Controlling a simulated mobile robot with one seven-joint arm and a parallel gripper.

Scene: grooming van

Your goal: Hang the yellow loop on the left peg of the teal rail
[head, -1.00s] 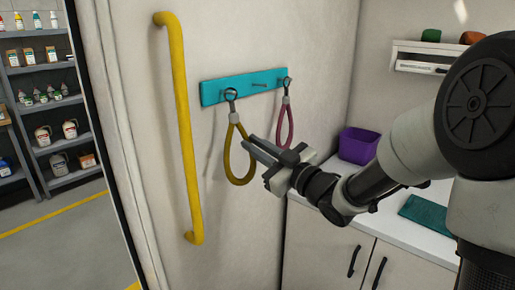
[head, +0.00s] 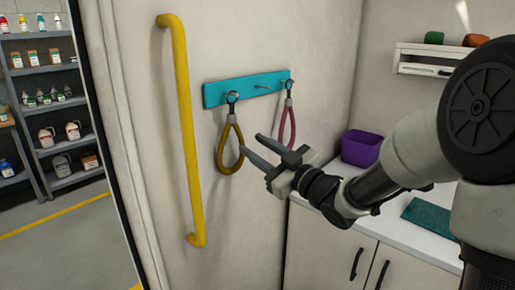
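The teal rail (head: 246,89) is fixed on the light wall. The yellow loop (head: 222,155) hangs from the rail's left peg (head: 232,97), its ring at the peg and its strap hanging down against the wall. A pink loop (head: 283,127) hangs at the right peg (head: 287,84). A bare middle peg (head: 262,87) shows between them. My gripper (head: 257,151) is open and empty, its fingers apart, just right of the yellow loop's lower part. A small gap shows between the fingertips and the loop.
A yellow grab bar (head: 184,130) stands upright on the wall left of the rail. To the right, a white counter (head: 415,236) holds a purple bin (head: 361,149) and a teal cloth (head: 430,216). A small wall shelf (head: 423,59) is above. Stocked shelves (head: 55,104) stand far left.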

